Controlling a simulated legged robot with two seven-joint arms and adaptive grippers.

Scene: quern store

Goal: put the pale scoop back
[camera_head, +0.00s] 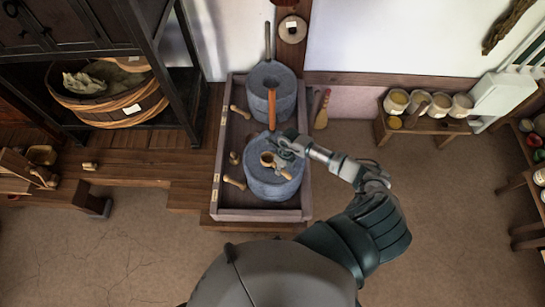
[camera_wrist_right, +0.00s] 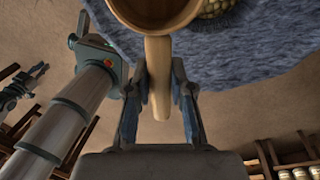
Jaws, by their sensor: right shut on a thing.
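The pale scoop (camera_head: 267,158) is over the front blue-grey quern (camera_head: 262,186). My right gripper (camera_head: 284,149) is shut on its handle. In the right wrist view, the scoop's handle (camera_wrist_right: 157,75) runs between the two fingers (camera_wrist_right: 160,98) and its round bowl (camera_wrist_right: 155,8) is cut off by the top edge. I cannot tell whether the scoop touches the stone. Some grain (camera_wrist_right: 214,8) shows on the stone beside the bowl. My left gripper is not in the head view.
Both querns stand in a wooden tray (camera_head: 222,135); the rear quern (camera_head: 284,88) is behind. Small wooden pieces (camera_head: 235,182) lie along the tray's left side. Jars (camera_head: 440,101) stand on a bench at right. Floor at right is clear.

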